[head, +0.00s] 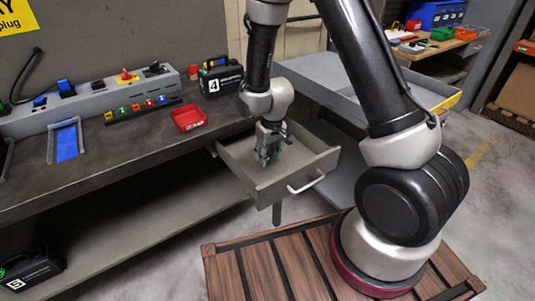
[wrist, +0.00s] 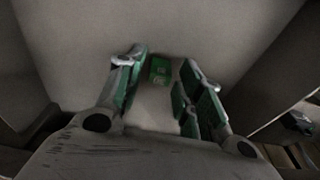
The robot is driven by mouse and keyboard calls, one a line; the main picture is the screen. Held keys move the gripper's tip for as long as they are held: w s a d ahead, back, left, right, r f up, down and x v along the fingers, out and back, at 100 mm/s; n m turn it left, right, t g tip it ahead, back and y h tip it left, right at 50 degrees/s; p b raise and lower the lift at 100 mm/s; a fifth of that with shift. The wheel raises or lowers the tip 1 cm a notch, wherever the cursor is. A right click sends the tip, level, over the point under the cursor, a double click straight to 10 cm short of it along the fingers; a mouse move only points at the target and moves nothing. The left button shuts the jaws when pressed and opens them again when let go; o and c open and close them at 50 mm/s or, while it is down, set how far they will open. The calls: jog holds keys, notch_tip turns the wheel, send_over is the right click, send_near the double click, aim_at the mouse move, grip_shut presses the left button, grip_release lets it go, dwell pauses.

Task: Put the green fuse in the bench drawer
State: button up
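The bench drawer (head: 312,175) is pulled out from the dark bench, with its light handle facing the front right. My gripper (head: 268,158) reaches down inside the drawer. In the wrist view my gripper (wrist: 163,90) is open, its green-padded fingers spread apart. The green fuse (wrist: 160,70) lies on the pale drawer floor, between and slightly beyond the fingertips, with a gap to each finger. In the head view the fuse cannot be told apart from the gripper's green pads.
The workbench (head: 120,155) holds a rack of coloured fuses (head: 142,110), a red tray (head: 189,118) and a black case marked 4 (head: 221,77). A grey cart top (head: 340,92) stands behind the drawer. A wooden deck (head: 270,265) lies in front.

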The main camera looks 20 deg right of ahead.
aim_at(271, 167)
jog(key=s+d+r+m, duration=0.1)
jog(key=s+d+r, duration=0.2)
jog(key=r, duration=0.6)
jog(key=s+d+r+t, duration=0.1)
jog(key=s+d+r, duration=0.2)
jog(key=r, duration=0.5)
jog(key=s+d+r+m, duration=0.1)
jog(key=s+d+r, duration=0.15)
jog(key=r, duration=0.65)
jog(key=s+d+r, duration=0.3)
jog(key=s+r, duration=0.1)
jog(key=s, duration=0.3)
jog(key=s+d+r+m+t, duration=0.1)
jog(key=s+d+r, duration=0.3)
jog(key=s, duration=0.4)
jog(key=shift+s+d+m+h, duration=0.2)
jog(key=shift+m+h, duration=0.1)
